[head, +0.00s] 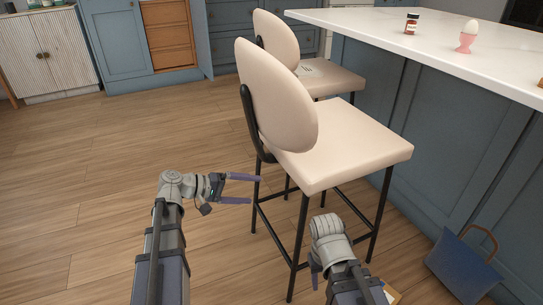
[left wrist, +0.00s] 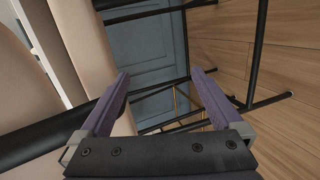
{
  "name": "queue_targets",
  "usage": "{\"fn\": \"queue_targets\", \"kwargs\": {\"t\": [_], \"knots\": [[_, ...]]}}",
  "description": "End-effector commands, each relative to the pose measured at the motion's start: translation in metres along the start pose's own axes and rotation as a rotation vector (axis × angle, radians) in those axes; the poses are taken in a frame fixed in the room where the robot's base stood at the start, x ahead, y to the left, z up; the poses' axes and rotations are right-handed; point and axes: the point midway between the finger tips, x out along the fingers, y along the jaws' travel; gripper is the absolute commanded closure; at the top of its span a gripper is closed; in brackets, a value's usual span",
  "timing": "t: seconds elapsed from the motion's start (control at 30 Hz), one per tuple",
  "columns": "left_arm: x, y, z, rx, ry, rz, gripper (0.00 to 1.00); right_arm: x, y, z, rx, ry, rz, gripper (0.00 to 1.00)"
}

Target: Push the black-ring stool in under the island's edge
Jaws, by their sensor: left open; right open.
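Two cream stools with oval backs and black legs stand along the island's long side. The near stool (head: 345,150) has its front legs joined by black foot bars; its seat reaches close to the island's edge (head: 440,65), with its back standing out from it. The far stool (head: 330,78) is partly hidden behind it. I cannot tell a ring that marks one of them out. My left gripper (head: 255,190) is open and empty, its fingers pointing at the near stool's rear leg. Black bars and cream padding fill the left wrist view around its fingers (left wrist: 160,76). My right gripper (head: 316,272) is before the near stool, its fingers mostly hidden.
A blue bag (head: 463,265) stands on the floor against the island at the right. A jar (head: 411,23) and an egg in a pink cup (head: 467,38) stand on the island top. A small grey item (head: 310,68) lies on the far seat. The wooden floor at the left is clear.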

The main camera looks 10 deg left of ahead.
Motion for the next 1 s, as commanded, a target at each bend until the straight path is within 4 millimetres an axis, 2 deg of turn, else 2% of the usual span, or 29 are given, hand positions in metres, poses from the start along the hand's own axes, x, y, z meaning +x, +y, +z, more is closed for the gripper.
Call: {"fn": "queue_targets", "kwargs": {"t": [0.03,0.2,0.33,0.47,0.67,1.0], "knots": [[-0.016,0.012,-0.017,-0.017,0.032,0.080,0.00,0.000,0.000,0.000,0.000,0.000,0.000,0.50],[-0.058,0.043,-0.044,-0.044,0.100,0.288,0.00,-0.001,0.000,0.000,0.000,0.000,0.000,0.50],[-0.073,0.053,-0.051,-0.050,0.121,0.357,0.00,0.000,0.000,0.000,0.000,0.000,0.000,0.50],[-0.076,0.055,-0.052,-0.051,0.125,0.370,0.00,0.000,0.000,0.000,0.000,0.000,0.000,0.50],[-0.060,0.061,-0.053,-0.050,0.120,0.369,0.00,0.000,0.000,0.000,0.000,0.000,0.000,0.50],[0.012,0.088,-0.064,-0.050,0.119,0.368,0.00,0.000,0.000,0.000,0.000,0.000,0.000,0.50]]}}
